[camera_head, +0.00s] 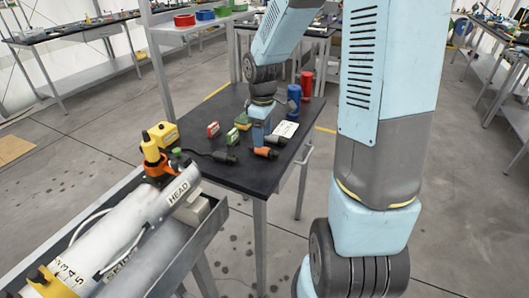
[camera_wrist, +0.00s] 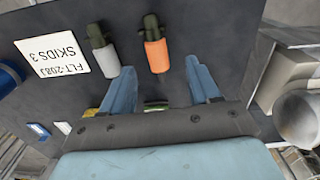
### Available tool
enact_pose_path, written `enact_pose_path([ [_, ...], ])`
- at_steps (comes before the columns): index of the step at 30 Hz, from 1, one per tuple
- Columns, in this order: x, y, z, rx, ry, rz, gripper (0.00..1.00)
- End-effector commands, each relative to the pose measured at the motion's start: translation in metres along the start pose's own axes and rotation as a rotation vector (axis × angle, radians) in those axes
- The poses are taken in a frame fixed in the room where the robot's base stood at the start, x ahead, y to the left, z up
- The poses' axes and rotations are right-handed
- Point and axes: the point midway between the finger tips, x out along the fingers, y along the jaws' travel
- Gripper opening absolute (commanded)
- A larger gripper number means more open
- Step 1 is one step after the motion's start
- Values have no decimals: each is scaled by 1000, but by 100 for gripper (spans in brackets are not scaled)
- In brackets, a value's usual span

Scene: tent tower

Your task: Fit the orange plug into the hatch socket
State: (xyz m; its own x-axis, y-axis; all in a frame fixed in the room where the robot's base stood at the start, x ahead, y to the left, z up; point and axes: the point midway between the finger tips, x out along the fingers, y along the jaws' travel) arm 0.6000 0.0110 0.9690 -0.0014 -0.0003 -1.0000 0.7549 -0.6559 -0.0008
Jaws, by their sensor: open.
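The orange plug (camera_head: 265,152) lies on the dark table, an orange sleeve on a dark body. In the wrist view the orange plug (camera_wrist: 156,55) shows just past and between my fingertips. My gripper (camera_head: 258,138) is over the table close to the plug; its two blue fingers (camera_wrist: 160,68) are spread apart and empty. Whether the fingers straddle the plug or hover above it I cannot tell. A white vehicle (camera_head: 140,222) labelled HEAD lies in a grey cradle at the lower left. I cannot make out the hatch socket for certain.
A grey-banded plug (camera_wrist: 103,48) lies beside the orange one, near a white label card (camera_wrist: 52,58). A dark connector (camera_head: 222,157) with a cable, a yellow box (camera_head: 164,134), small red cases (camera_head: 213,129) and blue (camera_head: 294,98) and red (camera_head: 306,85) cylinders share the table (camera_head: 258,180).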

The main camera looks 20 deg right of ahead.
Motion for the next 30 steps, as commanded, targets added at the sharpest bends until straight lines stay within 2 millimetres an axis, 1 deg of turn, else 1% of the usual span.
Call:
enact_pose_path([
  [7, 14, 1, 0, 1, 0, -2, 61],
  [15, 48, 4, 1, -1, -1, -3, 61],
  [18, 55, 4, 0, 0, -1, -1, 61],
  [21, 58, 5, 0, 0, 0, 0, 61],
  [27, 58, 5, 0, 0, 1, 1, 61],
  [30, 58, 5, 0, 1, 1, 1, 52],
])
